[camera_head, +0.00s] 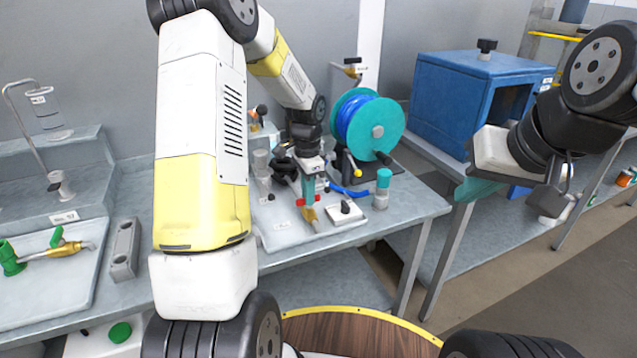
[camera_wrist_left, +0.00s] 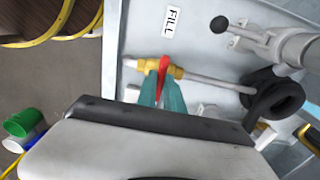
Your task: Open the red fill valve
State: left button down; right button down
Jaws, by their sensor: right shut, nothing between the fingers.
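The fill valve has a brass body and a red handle (camera_wrist_left: 163,66) and sits beside a "FILL" label in the left wrist view. In the head view the red handle (camera_head: 301,202) shows at my left fingertips, with the brass body (camera_head: 310,215) just below. My left gripper (camera_wrist_left: 161,90) points at the valve, its teal fingers on either side of the handle with red filling the narrow space between them. It also shows in the head view (camera_head: 308,190), pointing down. My right gripper (camera_head: 478,190) is shut and empty, held up at the right, away from the valve.
A hose reel (camera_head: 377,130) with blue hose stands behind the valve. A teal-capped bottle (camera_head: 382,188) stands to its right. A black hand wheel (camera_wrist_left: 277,98) is on the right in the left wrist view. A green-handled valve (camera_head: 45,250) lies on the left tray.

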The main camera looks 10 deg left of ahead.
dwell(0.4)
pick_arm(q)
jog(key=n, duration=0.4)
jog(key=shift+n, duration=0.3)
jog(key=n, duration=0.4)
jog(key=shift+n, duration=0.3)
jog(key=n, duration=0.4)
jog(key=shift+n, duration=2.4)
jog(key=c, duration=1.5)
grip_release()
jog(key=shift+o, duration=0.2)
jog(key=shift+r, duration=0.1)
